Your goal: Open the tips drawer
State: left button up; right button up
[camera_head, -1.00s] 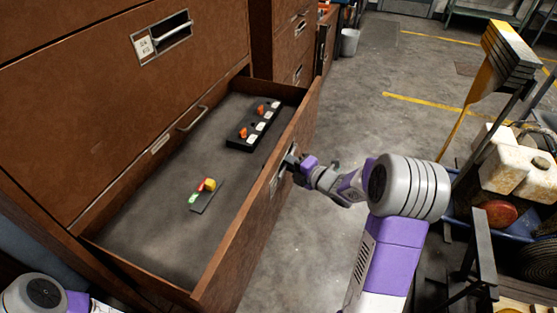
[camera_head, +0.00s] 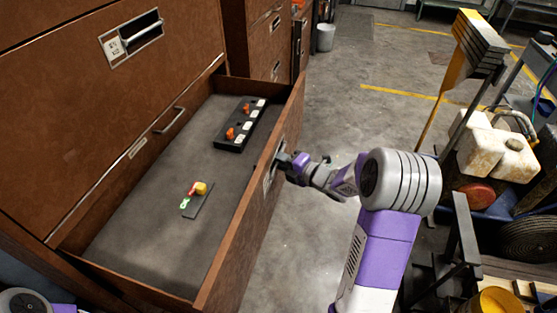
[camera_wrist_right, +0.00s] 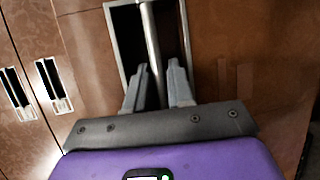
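A wide brown drawer (camera_head: 255,225) stands pulled out of the wooden cabinet. Its grey floor holds a black strip (camera_head: 233,139) with orange pieces and white labels, and a small dark plate (camera_head: 199,204) with yellow, red and green pieces. I cannot read which drawer it is. My right gripper (camera_head: 284,160) is at the drawer's outer front. My left gripper is out of view; only part of my left arm shows at bottom left.
A closed drawer (camera_head: 75,95) with a recessed handle is above. More cabinets (camera_head: 262,35) and a bin (camera_head: 325,37) stand behind. A cart with a white tank (camera_head: 495,155) and a yellow-headed tool (camera_head: 465,50) is at right. Floor between is clear.

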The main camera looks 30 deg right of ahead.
jog(key=p+v, duration=0.1)
jog(key=v, duration=0.6)
jog(key=shift+s, duration=0.3)
jog(key=shift+d+r, duration=0.1)
jog(key=shift+d, duration=0.05)
